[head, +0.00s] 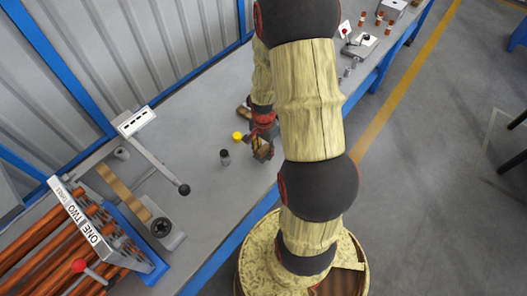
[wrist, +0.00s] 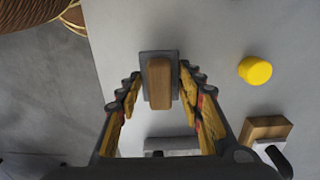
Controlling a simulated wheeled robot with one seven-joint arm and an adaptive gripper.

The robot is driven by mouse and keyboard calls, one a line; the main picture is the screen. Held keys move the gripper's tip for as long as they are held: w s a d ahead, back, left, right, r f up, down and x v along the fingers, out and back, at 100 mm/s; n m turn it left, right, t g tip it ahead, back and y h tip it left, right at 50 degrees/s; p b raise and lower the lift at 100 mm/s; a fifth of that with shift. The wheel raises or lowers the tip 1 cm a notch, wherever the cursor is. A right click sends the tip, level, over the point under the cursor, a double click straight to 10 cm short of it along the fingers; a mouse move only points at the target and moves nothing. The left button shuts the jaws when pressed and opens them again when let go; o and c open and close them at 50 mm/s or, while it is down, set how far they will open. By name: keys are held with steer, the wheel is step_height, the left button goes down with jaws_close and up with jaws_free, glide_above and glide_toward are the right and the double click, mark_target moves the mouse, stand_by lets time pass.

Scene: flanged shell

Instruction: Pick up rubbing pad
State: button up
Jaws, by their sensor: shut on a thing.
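The rubbing pad, a grey plate with a wooden grip (wrist: 159,82), lies between my fingertips in the wrist view. My gripper (wrist: 160,85) is shut on it, with one finger on each side. In the head view my gripper (head: 262,150) is low over the grey bench near its front edge. The pad is mostly hidden by the fingers there, and I cannot tell whether it touches the bench.
A yellow round thing (wrist: 255,70) stands beside my gripper, with a wooden block (wrist: 267,129) nearby. A small dark-topped cylinder (head: 225,157) stands to the left. A lever (head: 160,165) and a rack of copper-coloured bars (head: 60,245) are further left.

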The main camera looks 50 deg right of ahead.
steer(key=s+a+r+p, duration=0.4)
steer(key=s+a+r, duration=0.1)
steer(key=a+r, duration=0.6)
steer(key=shift+s+a, duration=0.2)
steer(key=shift+a, duration=0.8)
steer(key=o, duration=0.6)
steer(key=c, duration=0.5)
